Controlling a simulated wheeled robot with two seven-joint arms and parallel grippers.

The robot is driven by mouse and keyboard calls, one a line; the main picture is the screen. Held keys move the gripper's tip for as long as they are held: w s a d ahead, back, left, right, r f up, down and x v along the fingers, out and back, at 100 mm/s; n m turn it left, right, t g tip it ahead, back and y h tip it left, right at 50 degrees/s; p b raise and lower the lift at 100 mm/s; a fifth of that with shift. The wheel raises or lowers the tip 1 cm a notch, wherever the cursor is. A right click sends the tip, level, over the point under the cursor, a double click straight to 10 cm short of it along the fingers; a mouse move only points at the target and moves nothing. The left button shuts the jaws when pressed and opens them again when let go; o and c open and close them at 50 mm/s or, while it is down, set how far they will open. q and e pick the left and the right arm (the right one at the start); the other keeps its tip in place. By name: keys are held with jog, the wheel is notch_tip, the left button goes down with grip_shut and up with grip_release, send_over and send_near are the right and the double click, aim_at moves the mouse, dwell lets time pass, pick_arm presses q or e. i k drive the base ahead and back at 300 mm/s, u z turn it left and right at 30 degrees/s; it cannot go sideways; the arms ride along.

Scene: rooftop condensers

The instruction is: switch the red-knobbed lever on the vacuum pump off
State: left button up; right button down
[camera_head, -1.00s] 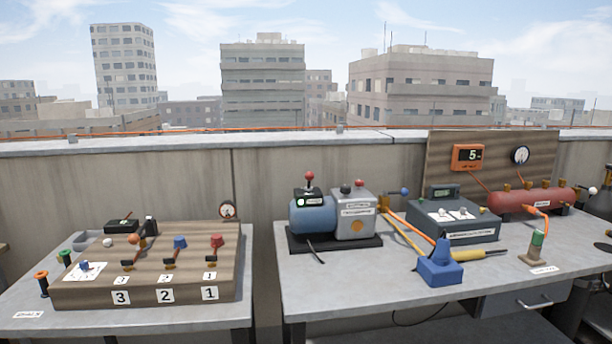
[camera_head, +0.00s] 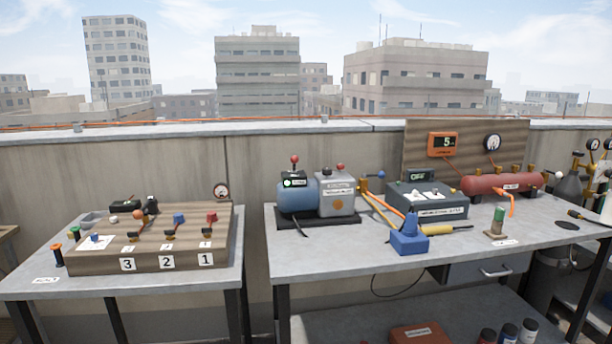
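The vacuum pump (camera_head: 299,197) stands on a black base near the left end of the right-hand bench. It has a blue rounded motor and a grey box section. The red-knobbed lever (camera_head: 294,160) stands up from the small black switch box on top of the blue motor. A small green mark shows on the front of that switch box. Neither of my grippers is in view.
The right-hand bench (camera_head: 345,262) also carries a blue stand (camera_head: 408,236), a grey instrument box (camera_head: 428,202) and a red tank (camera_head: 497,184). A wooden valve board (camera_head: 150,257) sits on the left bench. A gap separates the benches.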

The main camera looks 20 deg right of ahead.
aim_at(293, 159)
jog(key=u, duration=0.3)
jog(key=i, duration=0.95)
jog(key=z, duration=0.1)
